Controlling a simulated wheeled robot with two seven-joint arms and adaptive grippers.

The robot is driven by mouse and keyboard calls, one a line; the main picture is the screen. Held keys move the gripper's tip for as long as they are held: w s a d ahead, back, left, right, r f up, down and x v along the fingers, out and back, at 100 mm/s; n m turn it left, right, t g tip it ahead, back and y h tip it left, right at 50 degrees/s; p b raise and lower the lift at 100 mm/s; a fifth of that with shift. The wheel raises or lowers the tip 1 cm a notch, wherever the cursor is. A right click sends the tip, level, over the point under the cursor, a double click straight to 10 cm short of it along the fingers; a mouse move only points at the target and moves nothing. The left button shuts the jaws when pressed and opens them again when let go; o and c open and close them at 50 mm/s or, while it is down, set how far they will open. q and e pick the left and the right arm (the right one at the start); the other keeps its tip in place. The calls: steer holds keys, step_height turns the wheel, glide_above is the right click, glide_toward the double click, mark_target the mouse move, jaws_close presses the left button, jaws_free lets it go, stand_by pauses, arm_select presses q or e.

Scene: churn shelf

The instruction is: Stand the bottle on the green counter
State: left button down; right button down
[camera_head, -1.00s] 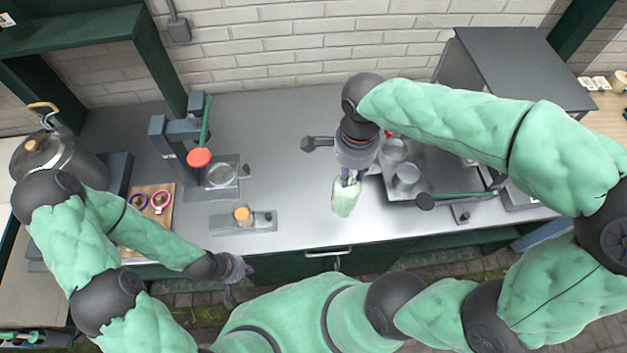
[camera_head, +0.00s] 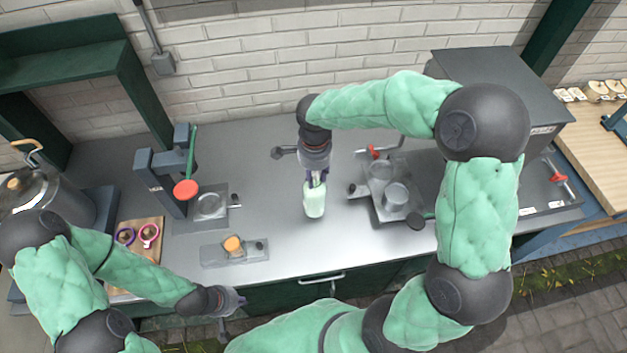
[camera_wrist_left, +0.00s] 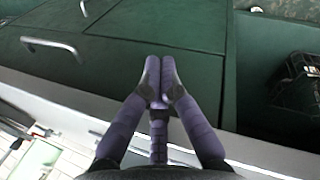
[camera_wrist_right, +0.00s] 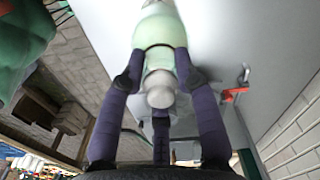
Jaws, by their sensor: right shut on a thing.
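A pale green bottle (camera_head: 314,200) is in my right gripper (camera_head: 317,178), over the grey top of the counter (camera_head: 275,175), which has dark green cabinet fronts. In the right wrist view the fingers close around the neck of the bottle (camera_wrist_right: 172,35), with its rounded cap end toward my palm and its body pointing away. In the head view the bottle hangs below the fingers; whether its base touches the counter I cannot tell. My left gripper (camera_head: 232,302) is shut and empty in front of the counter; its fingertips (camera_wrist_left: 157,95) meet, facing dark green cabinet doors.
A press with a red knob (camera_head: 186,189) and a plate with an orange piece (camera_head: 232,244) stand left of the bottle. A tray with metal cups (camera_head: 395,196) stands to its right. A grey box (camera_head: 500,80) stands back right. Bare counter surrounds the bottle.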

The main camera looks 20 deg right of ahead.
mark_target(315, 194)
steer(key=shift+w+f, duration=0.4)
steer(key=shift+f, duration=0.15)
step_height(315, 194, down, 3)
steer(key=shift+r, duration=0.15)
steer(key=shift+f, duration=0.2)
steer(key=c, duration=0.9)
jaws_free()
steer(key=shift+s, duration=0.1)
